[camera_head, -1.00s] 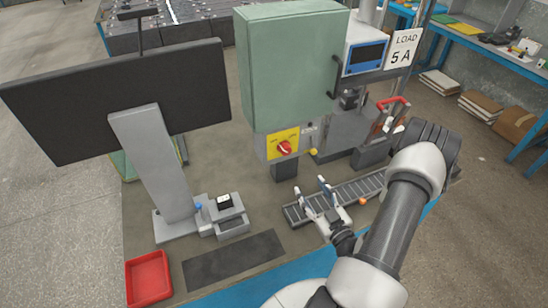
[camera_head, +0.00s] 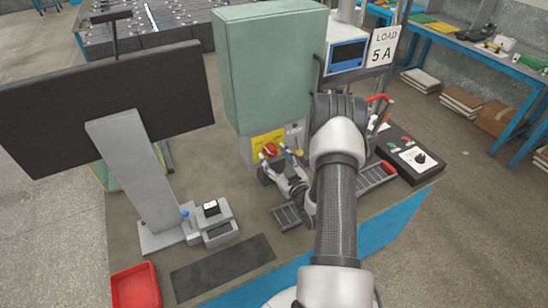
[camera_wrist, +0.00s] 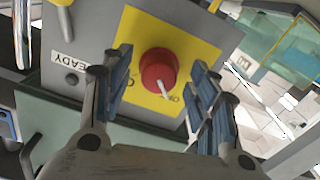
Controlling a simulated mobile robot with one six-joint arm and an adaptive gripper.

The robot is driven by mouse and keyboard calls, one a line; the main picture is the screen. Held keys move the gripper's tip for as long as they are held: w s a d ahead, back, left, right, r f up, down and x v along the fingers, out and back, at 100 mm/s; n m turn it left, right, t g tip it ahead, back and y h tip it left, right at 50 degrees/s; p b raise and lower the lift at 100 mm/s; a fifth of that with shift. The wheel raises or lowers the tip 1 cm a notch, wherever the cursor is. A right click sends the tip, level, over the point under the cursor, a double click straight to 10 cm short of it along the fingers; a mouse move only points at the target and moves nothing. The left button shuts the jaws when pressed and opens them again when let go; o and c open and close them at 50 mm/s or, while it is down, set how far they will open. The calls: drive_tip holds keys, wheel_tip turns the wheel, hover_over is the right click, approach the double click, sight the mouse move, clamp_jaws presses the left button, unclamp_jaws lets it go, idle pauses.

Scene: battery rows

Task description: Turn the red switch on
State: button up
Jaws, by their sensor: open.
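The red switch (camera_head: 269,150) is a round knob on a yellow plate on the front of a grey box, below a green cabinet. In the wrist view the red knob (camera_wrist: 158,68) shows a white pointer line slanting toward the lower right, near small lettering that I cannot read surely. My gripper (camera_head: 275,157) is open in front of the plate. In the wrist view the two fingers of my gripper (camera_wrist: 162,70) stand on either side of the knob, with yellow plate visible between each finger and the knob. Nothing is held.
The green cabinet (camera_head: 268,70) rises above the switch. A monitor (camera_head: 110,95) stands to the left, a red tray (camera_head: 136,287) at the front left. A small roller conveyor (camera_head: 290,215) lies under my arm. A black control box (camera_head: 412,155) is at the right.

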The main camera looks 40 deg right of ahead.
drive_tip(key=shift+w+d, duration=0.1)
drive_tip(key=shift+w, duration=0.3)
drive_tip(key=c, duration=1.1)
drive_tip(key=shift+o, duration=0.2)
